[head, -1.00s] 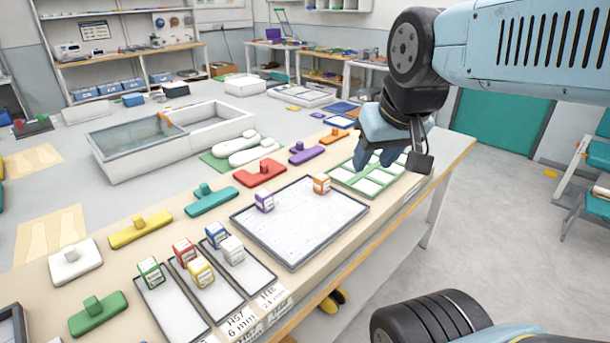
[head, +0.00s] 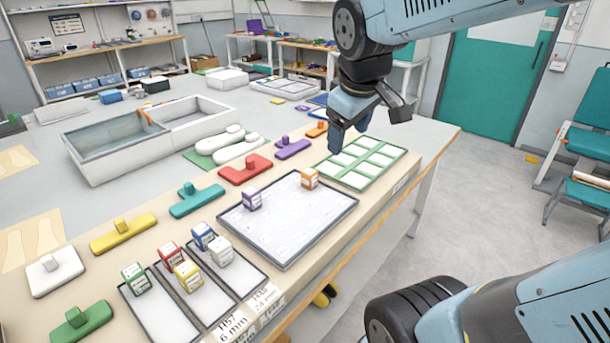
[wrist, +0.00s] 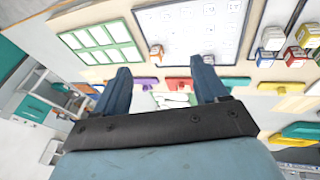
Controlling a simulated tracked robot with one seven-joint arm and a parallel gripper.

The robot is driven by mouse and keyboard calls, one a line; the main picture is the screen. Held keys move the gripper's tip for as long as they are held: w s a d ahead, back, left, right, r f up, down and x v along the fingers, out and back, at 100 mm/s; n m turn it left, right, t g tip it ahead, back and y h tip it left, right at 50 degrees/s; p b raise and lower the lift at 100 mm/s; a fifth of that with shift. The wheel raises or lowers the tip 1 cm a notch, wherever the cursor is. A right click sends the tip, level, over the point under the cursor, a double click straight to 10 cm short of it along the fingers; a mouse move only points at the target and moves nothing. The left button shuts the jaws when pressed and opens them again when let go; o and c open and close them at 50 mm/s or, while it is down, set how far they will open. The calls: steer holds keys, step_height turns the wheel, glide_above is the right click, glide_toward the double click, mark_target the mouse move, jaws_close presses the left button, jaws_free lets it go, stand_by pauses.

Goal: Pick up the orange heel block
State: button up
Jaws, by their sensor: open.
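The orange heel block (head: 309,178) is a small cube with orange sides and a pale marked face. It sits on the white panel of the grey-framed tray (head: 287,240), near its far right edge, to the right of a purple block (head: 252,198). My gripper (head: 347,132) is open and empty, above the table beyond the block, near the green-framed grid tray. In the wrist view my two blue fingers (wrist: 161,72) are spread apart, and the orange block (wrist: 156,53) shows ahead between their tips, on the tray's edge.
The green grid tray (head: 360,162) lies right of the grey-framed tray. Red (head: 246,170), purple (head: 292,148) and orange (head: 317,129) handled pieces line the table's far side. Several coloured blocks stand near the narrow trays (head: 160,315) at front left.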

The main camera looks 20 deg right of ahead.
steer(key=w+a+f+n+g+h, duration=0.15)
steer(key=w+f+n, duration=0.25)
steer(key=w+n, duration=0.6)
steer(key=n+h, duration=0.1)
steer(key=n, duration=0.8)
glide_toward(309, 172)
steer(key=shift+g, duration=0.25)
steer(key=x, duration=0.3)
steer(key=w+x, duration=0.1)
steer(key=x, duration=0.1)
steer(key=shift+a+f, duration=0.2)
steer(key=shift+d+x, duration=0.2)
steer(key=shift+x, duration=2.55)
steer(key=shift+s+r, duration=0.1)
steer(key=shift+s, duration=0.05)
steer(key=c, duration=1.1)
